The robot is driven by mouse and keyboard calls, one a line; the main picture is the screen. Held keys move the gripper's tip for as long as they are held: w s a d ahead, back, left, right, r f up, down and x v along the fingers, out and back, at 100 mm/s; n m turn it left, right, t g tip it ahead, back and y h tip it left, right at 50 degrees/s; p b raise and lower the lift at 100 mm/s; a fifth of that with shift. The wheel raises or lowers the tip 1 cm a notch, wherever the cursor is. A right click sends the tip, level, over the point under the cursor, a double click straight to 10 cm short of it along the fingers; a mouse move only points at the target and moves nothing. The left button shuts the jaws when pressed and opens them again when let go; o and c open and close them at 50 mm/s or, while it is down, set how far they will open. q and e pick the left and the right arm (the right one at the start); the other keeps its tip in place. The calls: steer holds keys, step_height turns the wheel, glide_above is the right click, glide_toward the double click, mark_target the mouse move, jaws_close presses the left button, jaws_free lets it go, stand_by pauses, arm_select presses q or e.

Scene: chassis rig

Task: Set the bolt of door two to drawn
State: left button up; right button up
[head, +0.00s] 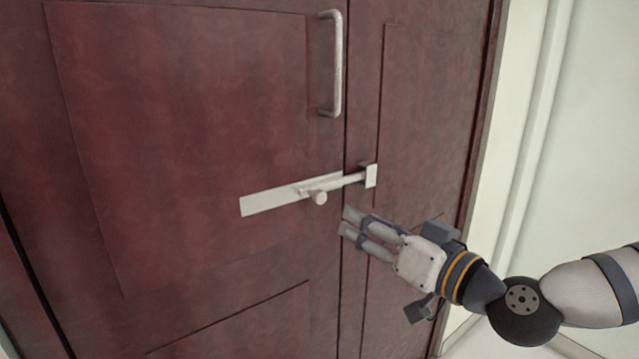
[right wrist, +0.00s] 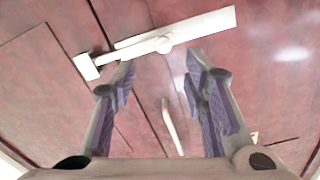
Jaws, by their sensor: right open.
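The bolt (head: 349,180) is a pale metal rod on a long plate (head: 270,199) fixed to the left dark red door panel. It crosses the door seam, and its right end sits at the keeper (head: 371,175). A round knob (head: 320,198) sticks out from the rod. In the right wrist view the knob (right wrist: 165,46) shows just beyond and between my fingertips. My right gripper (head: 346,222) is open and empty, below and to the right of the knob, apart from it. It also shows in the right wrist view (right wrist: 160,75). My left gripper is not in view.
A vertical door handle (head: 334,65) stands above the bolt, left of the seam; it also shows in the right wrist view (right wrist: 172,126). The door frame and a pale wall (head: 590,130) are at the right. The door face around the bolt is clear.

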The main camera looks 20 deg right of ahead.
mark_target(322, 198)
steer(key=b+x, duration=0.1)
steer(key=x, duration=0.4)
steer(key=b+x, duration=0.1)
steer(key=x, duration=0.4)
steer(key=shift+w+a+r, duration=0.1)
steer(key=shift+w+a, duration=0.1)
steer(key=shift+a, duration=0.1)
steer(key=shift+w+a+r, duration=0.2)
steer(key=shift+w, duration=0.2)
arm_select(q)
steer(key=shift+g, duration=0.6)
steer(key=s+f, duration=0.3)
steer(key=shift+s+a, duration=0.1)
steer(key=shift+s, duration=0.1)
arm_select(e)
jaws_close()
